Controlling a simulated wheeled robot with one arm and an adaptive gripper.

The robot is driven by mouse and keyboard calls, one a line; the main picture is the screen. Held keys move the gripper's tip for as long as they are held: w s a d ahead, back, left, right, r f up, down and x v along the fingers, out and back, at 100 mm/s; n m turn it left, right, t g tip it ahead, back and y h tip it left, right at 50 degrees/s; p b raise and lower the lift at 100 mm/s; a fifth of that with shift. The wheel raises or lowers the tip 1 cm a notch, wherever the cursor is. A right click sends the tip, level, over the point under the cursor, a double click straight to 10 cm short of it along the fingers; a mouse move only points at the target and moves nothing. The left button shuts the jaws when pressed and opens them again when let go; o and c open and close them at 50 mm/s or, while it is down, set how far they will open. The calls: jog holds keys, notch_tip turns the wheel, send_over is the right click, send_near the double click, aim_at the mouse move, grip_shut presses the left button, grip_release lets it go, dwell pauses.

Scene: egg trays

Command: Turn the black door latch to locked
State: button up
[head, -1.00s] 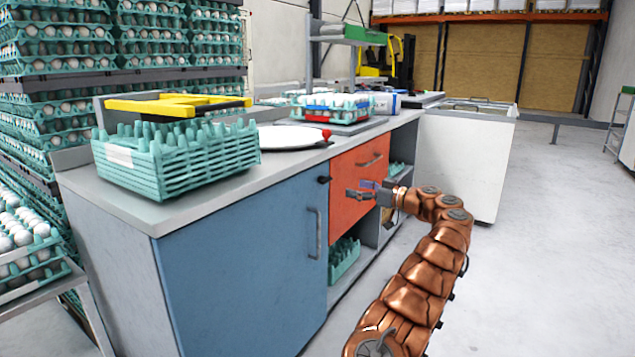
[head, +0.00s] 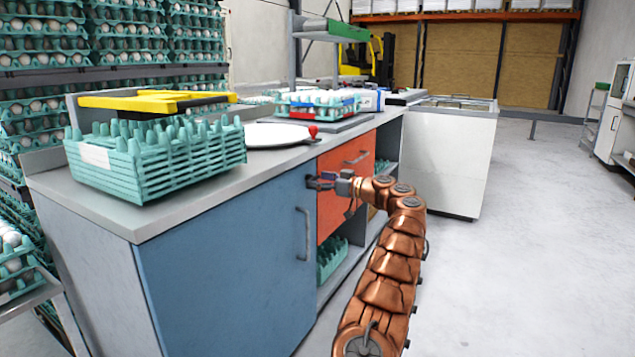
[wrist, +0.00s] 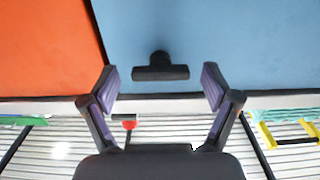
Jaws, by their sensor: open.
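The black door latch (wrist: 160,70) sits on the blue door (wrist: 220,40) near its edge, beside the orange drawer front. In the wrist view its bar lies crosswise between my two open fingertips, with a gap on both sides. My gripper (wrist: 160,88) is open and empty around the latch, not visibly touching it. In the head view my gripper (head: 322,181) is at the upper right corner of the blue door (head: 235,265) and hides most of the latch.
The orange drawer (head: 345,190) has a bar handle and lies right of the blue door. The door's grey handle (head: 304,235) is below my gripper. On the counter (head: 150,215) stand teal egg trays (head: 160,160) and a white disc (head: 277,135). The floor at right is clear.

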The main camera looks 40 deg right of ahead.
jog(key=shift+w, duration=0.15)
jog(key=shift+c, duration=0.4)
jog(key=c, duration=1.1)
jog(key=shift+o, duration=0.2)
